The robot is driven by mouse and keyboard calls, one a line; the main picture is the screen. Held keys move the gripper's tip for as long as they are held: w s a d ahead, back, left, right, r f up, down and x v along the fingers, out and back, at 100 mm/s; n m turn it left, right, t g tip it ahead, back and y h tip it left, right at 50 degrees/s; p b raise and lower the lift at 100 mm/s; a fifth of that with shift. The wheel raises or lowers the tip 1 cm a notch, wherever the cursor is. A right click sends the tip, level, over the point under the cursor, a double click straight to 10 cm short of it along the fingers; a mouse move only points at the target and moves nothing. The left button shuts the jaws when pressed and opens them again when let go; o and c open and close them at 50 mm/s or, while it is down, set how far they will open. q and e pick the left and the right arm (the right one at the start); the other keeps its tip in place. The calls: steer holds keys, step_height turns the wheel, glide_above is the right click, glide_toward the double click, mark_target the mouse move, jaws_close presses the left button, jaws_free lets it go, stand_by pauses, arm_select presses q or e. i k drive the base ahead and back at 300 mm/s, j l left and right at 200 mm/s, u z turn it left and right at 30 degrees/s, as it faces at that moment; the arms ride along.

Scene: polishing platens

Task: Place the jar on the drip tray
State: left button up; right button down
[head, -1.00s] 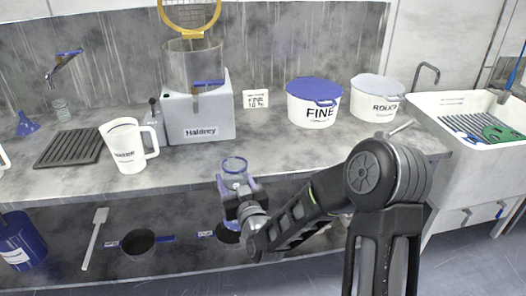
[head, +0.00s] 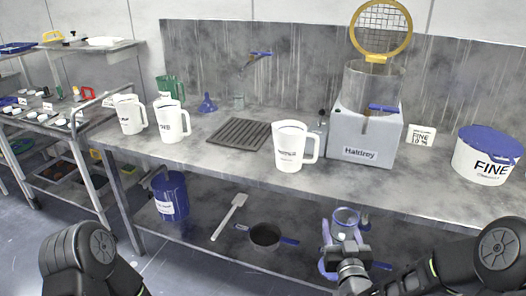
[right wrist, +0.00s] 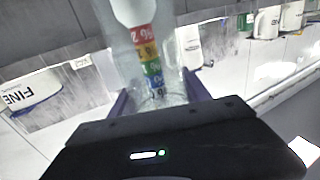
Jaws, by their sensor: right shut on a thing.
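A clear glass jar (head: 346,217) is held upright in my right gripper (head: 346,232), in front of the bench at the lower right of the head view. The drip tray (head: 239,133) is a dark ribbed slab lying flat on the bench, up and left of the jar. Its top is bare. My left arm shows at the lower left, but its gripper is out of view.
The bench front edge lies between jar and tray.

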mark_target(242, 132)
steer(key=i+j+u, duration=0.25)
steer(key=i+j, duration=0.25)
steer(key=j, duration=0.3)
steer(key=i+j+u, duration=0.3)
steer(key=i+j, duration=0.3)
steer(key=j, duration=0.15)
